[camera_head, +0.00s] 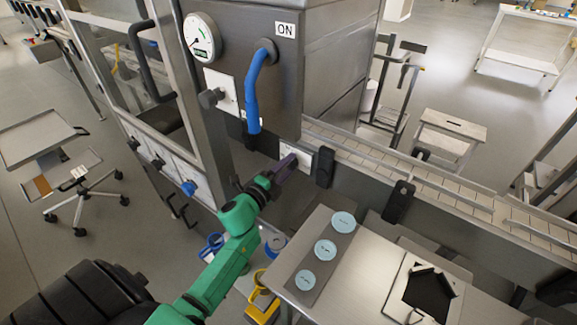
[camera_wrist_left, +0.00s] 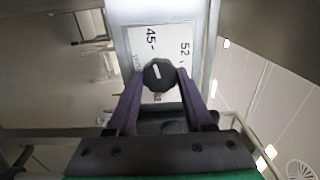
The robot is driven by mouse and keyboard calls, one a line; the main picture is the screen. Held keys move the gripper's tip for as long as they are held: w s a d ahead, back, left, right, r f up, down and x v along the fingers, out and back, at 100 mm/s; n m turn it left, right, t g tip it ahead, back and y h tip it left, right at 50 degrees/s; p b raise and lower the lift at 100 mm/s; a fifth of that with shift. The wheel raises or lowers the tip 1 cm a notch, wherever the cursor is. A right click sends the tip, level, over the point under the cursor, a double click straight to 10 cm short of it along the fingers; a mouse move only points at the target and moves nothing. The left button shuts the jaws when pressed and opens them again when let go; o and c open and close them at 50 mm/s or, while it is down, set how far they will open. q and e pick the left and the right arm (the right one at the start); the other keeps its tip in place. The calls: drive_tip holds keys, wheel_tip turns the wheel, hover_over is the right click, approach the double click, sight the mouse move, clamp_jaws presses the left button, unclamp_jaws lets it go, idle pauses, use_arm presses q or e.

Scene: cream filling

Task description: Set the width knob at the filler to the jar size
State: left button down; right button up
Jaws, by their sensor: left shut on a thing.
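My left gripper (camera_head: 288,163) reaches from the lower left to the front of the filler, with purple fingers at a white scale plate (camera_head: 300,157). In the left wrist view the left gripper (camera_wrist_left: 160,82) is shut on a dark round knob (camera_wrist_left: 159,74), one finger on each side. The knob has a short white pointer mark. The scale plate (camera_wrist_left: 140,45) behind it reads 45 and 52, with another number partly hidden below the knob. The knob is hidden behind the fingers in the head view. My right gripper is not in view.
A conveyor (camera_head: 400,165) runs right from the filler, with black brackets on its rail. A blue lever (camera_head: 252,95) and a gauge (camera_head: 201,37) are above. A grey strip with several light-blue discs (camera_head: 326,250) lies on the table (camera_head: 365,270).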

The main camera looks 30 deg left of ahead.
use_arm(q)
drive_tip(key=shift+c, duration=1.5)
unclamp_jaws()
drive_tip(key=s+a+b, duration=0.1)
drive_tip(key=s+a, duration=0.1)
drive_tip(key=s, duration=1.2)
drive_tip(key=shift+s+b, duration=0.2)
drive_tip(key=shift+b, duration=0.2)
